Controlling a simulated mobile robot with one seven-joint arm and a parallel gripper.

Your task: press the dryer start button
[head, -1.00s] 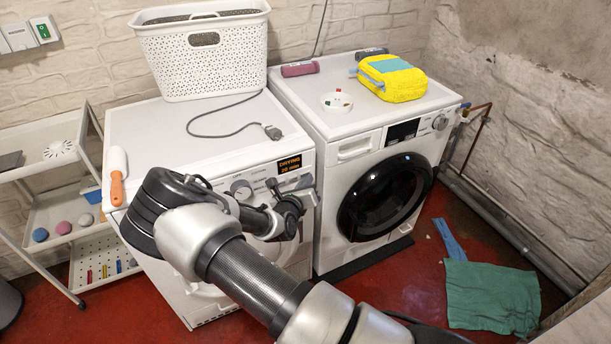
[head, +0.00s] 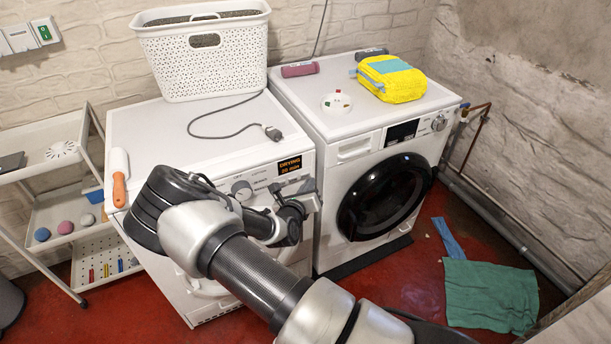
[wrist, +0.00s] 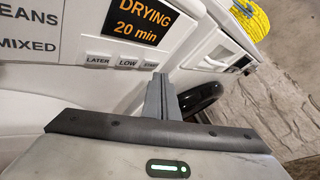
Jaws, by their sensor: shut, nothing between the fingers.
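The dryer (head: 180,135) is the left white machine, with a round dial and an orange-lit display (head: 289,164). In the wrist view the display (wrist: 137,20) reads "DRYING 20 min". Below it is a row of small grey buttons labelled LATER, LOW and START. The start button (wrist: 150,66) is the rightmost. My gripper (wrist: 160,78) is shut and empty, with its tips just below and right of the start button, partly against its edge in the picture. I cannot tell if they touch. In the head view my gripper (head: 306,194) is at the panel's right end.
A washing machine (head: 340,185) with a dark round door stands to the right. A white basket (head: 205,60) and a cable with a plug (head: 272,132) are on the dryer. A yellow package (head: 392,78) lies on the washer. A green cloth (head: 490,295) lies on the red floor.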

